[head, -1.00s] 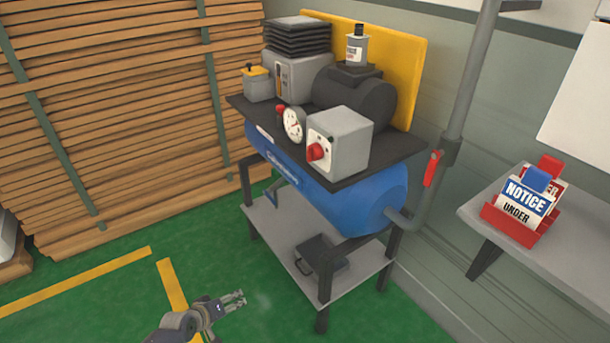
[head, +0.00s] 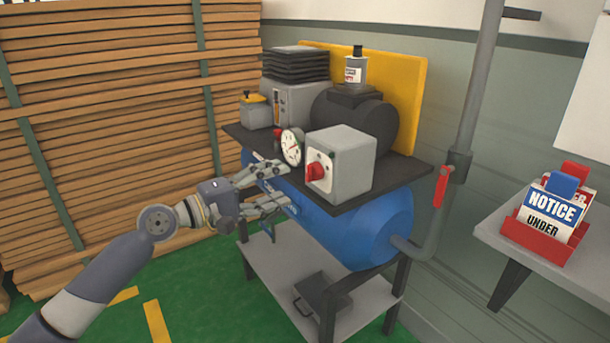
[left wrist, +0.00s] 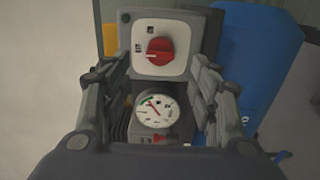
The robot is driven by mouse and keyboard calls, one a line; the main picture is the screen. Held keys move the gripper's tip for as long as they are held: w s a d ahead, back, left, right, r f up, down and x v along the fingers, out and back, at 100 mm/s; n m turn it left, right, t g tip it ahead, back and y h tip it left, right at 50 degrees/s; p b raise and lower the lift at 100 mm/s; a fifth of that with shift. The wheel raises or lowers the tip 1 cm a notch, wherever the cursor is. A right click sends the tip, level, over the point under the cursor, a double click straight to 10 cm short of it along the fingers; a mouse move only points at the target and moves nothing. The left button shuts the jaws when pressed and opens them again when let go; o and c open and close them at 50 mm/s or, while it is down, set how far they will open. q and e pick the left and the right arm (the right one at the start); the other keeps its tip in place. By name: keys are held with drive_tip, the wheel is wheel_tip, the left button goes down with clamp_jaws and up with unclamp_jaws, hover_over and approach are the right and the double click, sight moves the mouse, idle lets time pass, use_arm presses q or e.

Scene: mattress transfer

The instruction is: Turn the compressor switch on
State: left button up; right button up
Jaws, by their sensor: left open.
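The compressor (head: 385,225) has a blue tank under a black top plate. A grey switch box (head: 350,160) stands on the plate's near right part. Its red rotary switch (head: 315,172) sits on a white face; in the left wrist view the red switch (left wrist: 160,52) shows with its white pointer to the left. A round white gauge (head: 291,147) is beside the box; it also shows in the left wrist view (left wrist: 155,108). My left gripper (head: 285,186) is open and empty, just left of the switch and apart from it. My right gripper is not in view.
A wall pipe with a red-handled valve (head: 442,187) rises right of the compressor. A shelf (head: 490,232) with a red sign holder (head: 535,242) is at the right. Stacked wooden boards (head: 110,140) stand at the left. The compressor's lower shelf (head: 270,268) holds a dark box.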

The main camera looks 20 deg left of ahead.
sight(312, 172)
use_arm(q)
drive_tip(key=x, duration=0.8)
drive_tip(key=shift+p, duration=0.3)
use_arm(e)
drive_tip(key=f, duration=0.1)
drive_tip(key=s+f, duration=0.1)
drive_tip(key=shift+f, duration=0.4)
use_arm(q)
drive_tip(key=c, duration=1.1)
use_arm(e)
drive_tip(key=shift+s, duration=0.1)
